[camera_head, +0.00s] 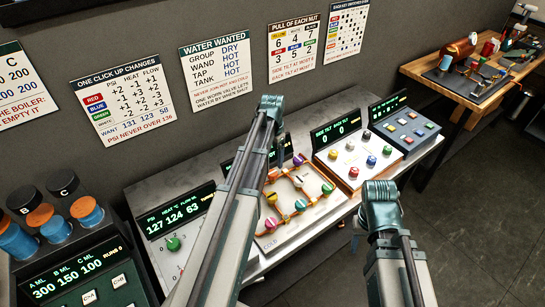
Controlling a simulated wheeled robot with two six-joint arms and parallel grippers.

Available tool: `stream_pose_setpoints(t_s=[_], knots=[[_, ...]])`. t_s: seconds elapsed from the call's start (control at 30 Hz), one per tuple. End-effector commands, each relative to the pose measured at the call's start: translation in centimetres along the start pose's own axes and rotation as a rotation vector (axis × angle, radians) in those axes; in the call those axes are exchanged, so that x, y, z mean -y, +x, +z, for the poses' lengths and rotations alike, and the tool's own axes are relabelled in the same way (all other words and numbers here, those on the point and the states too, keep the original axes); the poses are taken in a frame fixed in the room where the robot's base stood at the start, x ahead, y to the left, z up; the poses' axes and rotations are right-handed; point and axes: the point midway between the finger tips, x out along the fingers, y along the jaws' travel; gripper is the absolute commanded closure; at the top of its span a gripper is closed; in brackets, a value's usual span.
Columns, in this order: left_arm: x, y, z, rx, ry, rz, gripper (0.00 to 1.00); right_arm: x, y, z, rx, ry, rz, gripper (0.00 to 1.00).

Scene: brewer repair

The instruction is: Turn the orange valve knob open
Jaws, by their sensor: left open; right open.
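The valve panel (318,212) is a light board with copper pipes and several coloured knobs, in the middle of the head view.
A gauge panel reading 127 124 63 (178,222) stands left of the valve panel. A nut panel (352,158) and a blue button panel (411,131) stand right. Posters hang on the wall behind. A wooden bench (480,98) stands at far right, with open floor before it.

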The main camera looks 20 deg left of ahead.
Motion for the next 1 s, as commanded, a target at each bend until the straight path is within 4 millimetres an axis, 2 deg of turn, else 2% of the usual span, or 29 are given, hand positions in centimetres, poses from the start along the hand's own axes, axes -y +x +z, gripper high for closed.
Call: stream_pose_setpoints(t_s=[0.03, 0.1, 0.3, 0.4, 1.0], knots=[[0.0, -1.6, 0.0, 0.0, 0.0, 0.0, 0.21, -0.1, -1.6, 0.1, 0.0, 0.002, -0.001, 0.5], [0.0, -2.7, 0.0, 0.0, 0.0, 0.0, 0.21, -0.2, -2.7, 0.2, 0.0, 0.004, -0.001, 0.5], [0.0, -5.3, 0.0, 0.0, 0.0, 0.0, 0.21, -0.5, -5.3, 0.3, 0.001, 0.007, -0.002, 0.5], [0.0, -6.0, 0.0, 0.0, 0.0, 0.0, 0.21, -0.6, -6.0, 0.4, 0.001, 0.007, -0.002, 0.5], [-0.2, -5.9, 0.0, 0.001, 0.001, 0.0, 0.21, -0.5, -5.9, 0.4, 0.001, 0.007, -0.002, 0.5]])
